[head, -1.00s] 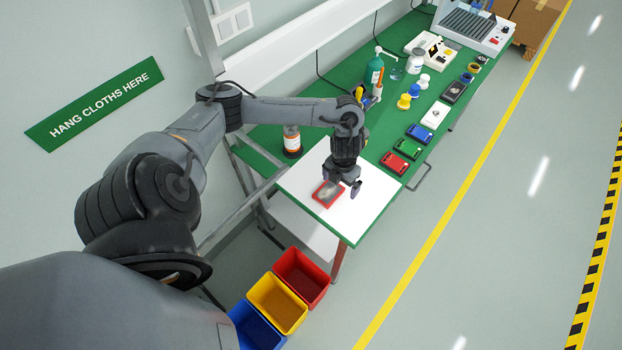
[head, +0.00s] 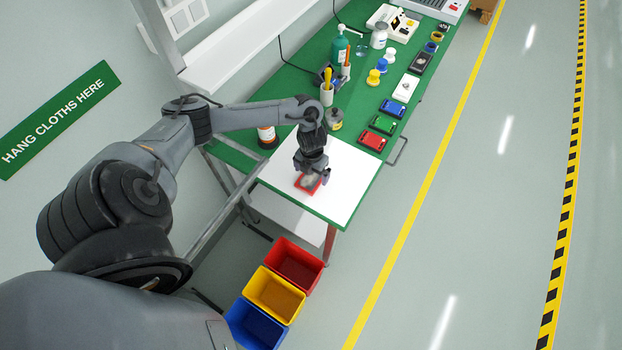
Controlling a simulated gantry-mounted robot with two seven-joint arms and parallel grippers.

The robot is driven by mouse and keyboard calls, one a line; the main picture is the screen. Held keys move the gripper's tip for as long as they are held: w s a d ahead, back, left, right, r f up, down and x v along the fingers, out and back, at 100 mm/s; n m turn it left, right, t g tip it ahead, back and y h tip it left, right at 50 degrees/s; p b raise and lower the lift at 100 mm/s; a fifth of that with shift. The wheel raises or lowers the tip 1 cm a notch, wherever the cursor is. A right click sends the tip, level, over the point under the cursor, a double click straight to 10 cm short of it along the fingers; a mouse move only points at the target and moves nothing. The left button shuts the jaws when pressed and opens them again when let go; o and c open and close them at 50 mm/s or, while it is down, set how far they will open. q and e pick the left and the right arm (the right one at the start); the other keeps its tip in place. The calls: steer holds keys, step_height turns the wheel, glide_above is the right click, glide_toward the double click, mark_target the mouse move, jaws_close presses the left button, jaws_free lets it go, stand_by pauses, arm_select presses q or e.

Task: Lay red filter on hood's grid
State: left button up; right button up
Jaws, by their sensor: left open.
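The red filter (head: 306,186), a small red frame with a greyish middle, lies on the white mat (head: 345,178) at the near end of the green bench. My left gripper (head: 312,176) points down right over it with open fingers, one on each side as far as I can see. The fingers partly hide the filter, and I cannot tell whether they touch it. The hood (head: 450,10), a pale unit with a dark ribbed grid (head: 425,3), stands at the far end of the bench, cut off by the top edge. My right gripper is out of view.
Red, yellow and blue bins (head: 293,262) sit on the floor.

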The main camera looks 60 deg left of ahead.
mark_target(311, 179)
arm_select(q)
steer(key=shift+a+f, duration=0.15)
steer(key=shift+f, duration=1.25)
steer(key=c, duration=1.1)
